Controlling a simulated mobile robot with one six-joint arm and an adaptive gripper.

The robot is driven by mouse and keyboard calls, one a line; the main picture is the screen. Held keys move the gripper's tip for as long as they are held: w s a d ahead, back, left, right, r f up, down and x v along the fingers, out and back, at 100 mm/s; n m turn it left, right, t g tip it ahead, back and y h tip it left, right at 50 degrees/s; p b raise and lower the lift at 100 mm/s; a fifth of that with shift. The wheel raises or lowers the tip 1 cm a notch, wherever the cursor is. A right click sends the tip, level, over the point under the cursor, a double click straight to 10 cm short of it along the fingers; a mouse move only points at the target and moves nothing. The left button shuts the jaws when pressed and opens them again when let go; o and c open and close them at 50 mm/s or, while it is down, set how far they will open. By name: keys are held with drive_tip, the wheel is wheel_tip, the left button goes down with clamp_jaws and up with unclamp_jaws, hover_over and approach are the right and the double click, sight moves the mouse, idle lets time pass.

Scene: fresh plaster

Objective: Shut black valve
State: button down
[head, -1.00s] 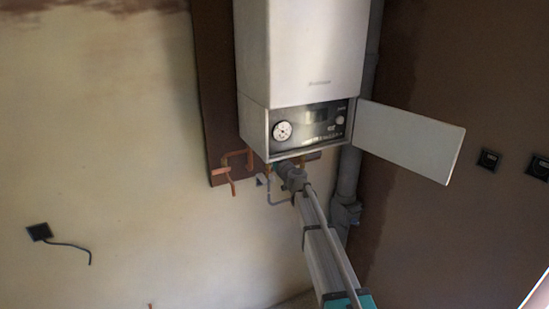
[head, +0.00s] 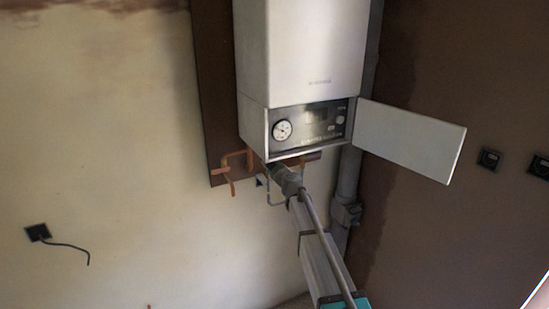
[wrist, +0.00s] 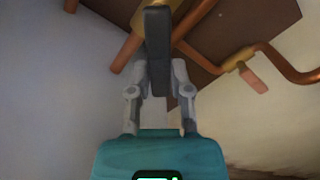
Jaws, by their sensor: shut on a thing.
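My gripper (wrist: 159,72) is up under the boiler, its grey fingers drawn together on a black bar-shaped handle, the black valve (wrist: 157,24). The handle stands upright in the wrist view, above my teal gripper body, and the fingers hide part of it. In the head view my gripper (head: 287,180) is just below the boiler's underside, among the pipes. The black valve cannot be made out there behind my gripper.
The white boiler (head: 305,50) hangs above, with its flap (head: 410,140) open to the right. Copper pipes (head: 233,165) run left of my gripper. A valve with a pinkish lever (wrist: 254,80) shows right of it in the wrist view. A grey pipe (head: 347,190) stands right.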

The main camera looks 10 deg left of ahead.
drive_tip(key=shift+w, duration=0.1)
drive_tip(key=shift+s+a+f+n+b, duration=0.2)
drive_tip(key=shift+f+n+b, duration=0.2)
drive_tip(key=shift+n, duration=0.95)
drive_tip(key=shift+s+a+f+n+b, duration=0.15)
drive_tip(key=shift+f+n+b, duration=0.3)
drive_tip(key=shift+n, duration=0.85)
drive_tip(key=shift+s+a+f+n+b, duration=0.1)
drive_tip(key=shift+a+f+n+b, duration=0.25)
drive_tip(key=shift+n, duration=1)
drive_tip(key=c, duration=0.6)
unclamp_jaws()
drive_tip(key=shift+d, duration=0.1)
drive_tip(key=v, duration=1.2)
